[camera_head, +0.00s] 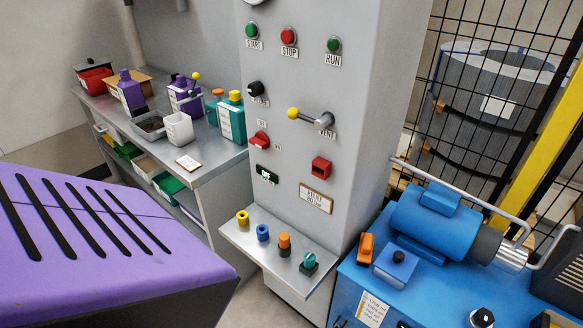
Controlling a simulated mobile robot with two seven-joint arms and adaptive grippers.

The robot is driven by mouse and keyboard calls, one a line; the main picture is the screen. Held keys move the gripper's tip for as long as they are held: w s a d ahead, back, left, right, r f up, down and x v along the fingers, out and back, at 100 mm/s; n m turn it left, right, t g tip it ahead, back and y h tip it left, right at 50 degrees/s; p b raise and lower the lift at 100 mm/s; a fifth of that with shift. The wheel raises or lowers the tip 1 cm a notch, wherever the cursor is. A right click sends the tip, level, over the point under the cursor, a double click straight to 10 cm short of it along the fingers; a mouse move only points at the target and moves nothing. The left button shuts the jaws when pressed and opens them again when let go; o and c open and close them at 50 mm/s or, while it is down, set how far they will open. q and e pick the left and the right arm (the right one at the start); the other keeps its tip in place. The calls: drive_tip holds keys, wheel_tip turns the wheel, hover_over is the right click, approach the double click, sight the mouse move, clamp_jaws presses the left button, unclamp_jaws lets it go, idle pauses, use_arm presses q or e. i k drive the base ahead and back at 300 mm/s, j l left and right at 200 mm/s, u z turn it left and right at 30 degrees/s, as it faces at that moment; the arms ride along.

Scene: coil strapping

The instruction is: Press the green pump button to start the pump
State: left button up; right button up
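A grey control column (355,110) stands in the middle of the head view. Near its top are a green button labelled START (252,30), a red button labelled STOP (288,36) and a green button labelled RUN (333,45). I cannot read the word pump on any of their labels. Nothing touches or covers these buttons. Lower on the column are a black knob (254,88), a lever with a yellow ball (293,113), a red switch (259,141) and a red block (321,167). Neither of my grippers is in view.
A shelf (275,267) with several coloured knobs juts from the column's foot. A blue machine (425,220) stands at right, before a black mesh fence with a yellow post (548,135). A workbench (215,148) with bottles is at left. A purple slotted surface (150,275) fills the lower left.

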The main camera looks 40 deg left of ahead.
sight(250, 30)
drive_tip(key=u, duration=1.2)
